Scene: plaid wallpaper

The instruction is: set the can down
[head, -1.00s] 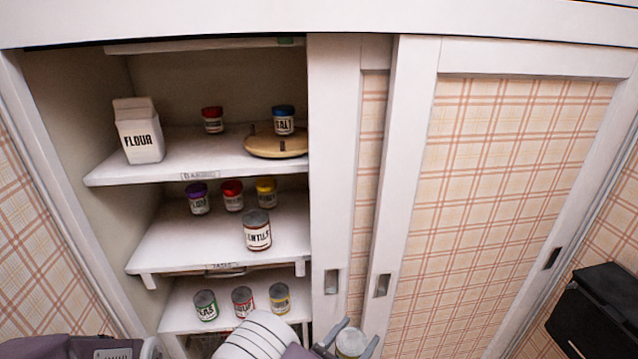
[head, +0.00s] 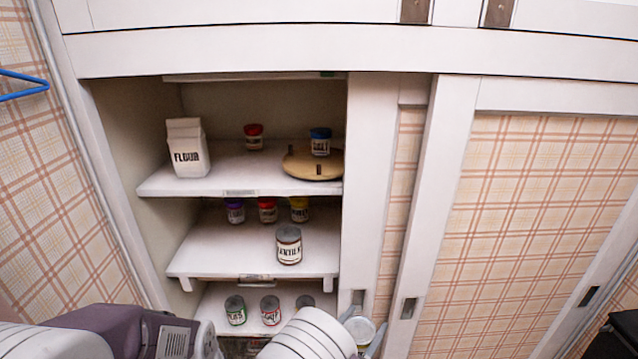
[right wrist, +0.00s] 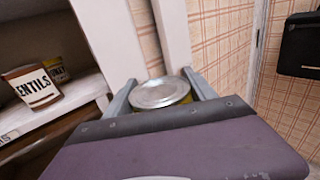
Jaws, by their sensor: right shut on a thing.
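The held can (head: 360,328) shows its round silver lid between the fingers of my right gripper (head: 363,332), low in the head view. In the right wrist view the can (right wrist: 160,93) is upright, with a sliver of yellow below its rim. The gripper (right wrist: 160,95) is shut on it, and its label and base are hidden. It is in front of the cabinet's door edge, right of the shelves. The purple left arm shows at lower left; its fingers are out of view.
The lower shelf (head: 252,318) holds a green can (head: 235,311), a red can (head: 270,310) and a partly hidden can. The sliding door (head: 540,240) closes off the right side.

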